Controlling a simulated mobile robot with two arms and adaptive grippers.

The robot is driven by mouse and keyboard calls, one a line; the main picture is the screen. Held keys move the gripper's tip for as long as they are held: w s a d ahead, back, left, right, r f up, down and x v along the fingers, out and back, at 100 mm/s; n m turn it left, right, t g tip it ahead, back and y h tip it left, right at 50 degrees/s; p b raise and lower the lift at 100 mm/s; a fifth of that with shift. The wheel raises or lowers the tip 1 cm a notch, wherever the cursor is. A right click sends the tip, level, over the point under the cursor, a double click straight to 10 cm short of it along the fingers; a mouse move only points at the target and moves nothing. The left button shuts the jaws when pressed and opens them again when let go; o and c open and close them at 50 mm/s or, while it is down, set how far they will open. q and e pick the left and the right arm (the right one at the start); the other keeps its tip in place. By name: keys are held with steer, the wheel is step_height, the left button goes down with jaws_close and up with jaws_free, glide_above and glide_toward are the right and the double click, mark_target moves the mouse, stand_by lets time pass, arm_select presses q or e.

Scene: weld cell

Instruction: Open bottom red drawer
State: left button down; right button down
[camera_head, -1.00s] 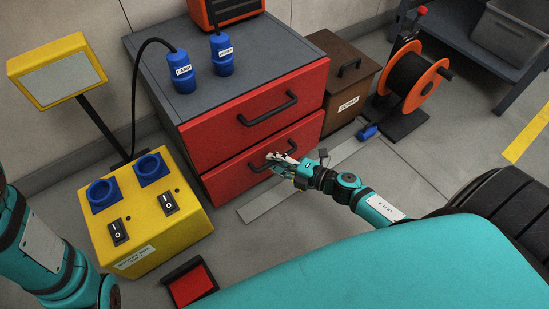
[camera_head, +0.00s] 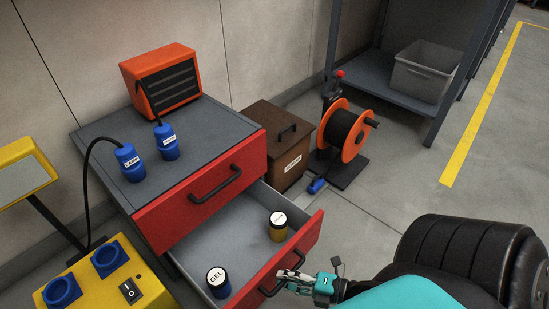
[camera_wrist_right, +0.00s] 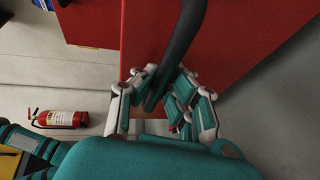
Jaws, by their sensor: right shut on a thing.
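The bottom red drawer (camera_head: 268,271) of the grey cabinet is pulled out, and its grey inside shows in the head view. My right gripper (camera_head: 280,281) is at the drawer's front and shut on the black bottom drawer handle (camera_head: 268,290). In the right wrist view, my gripper's fingers (camera_wrist_right: 160,95) close around the dark handle (camera_wrist_right: 178,50). The top red drawer (camera_head: 203,194) is shut. My left gripper is out of view.
Two blue plugs (camera_head: 166,142) and an orange heater-like box (camera_head: 161,79) stand on the cabinet top. A yellow switch box (camera_head: 110,283) is at the left. A brown box (camera_head: 275,142) and an orange cable reel (camera_head: 343,135) stand right of the cabinet.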

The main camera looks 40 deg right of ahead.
steer(key=shift+s+d+r, duration=0.1)
steer(key=shift+s+r, duration=0.05)
steer(key=shift+s, duration=0.3)
steer(key=c, duration=1.3)
jaws_free()
steer(key=shift+c, duration=0.2)
steer(key=shift+s, duration=0.1)
steer(key=v, duration=1.2)
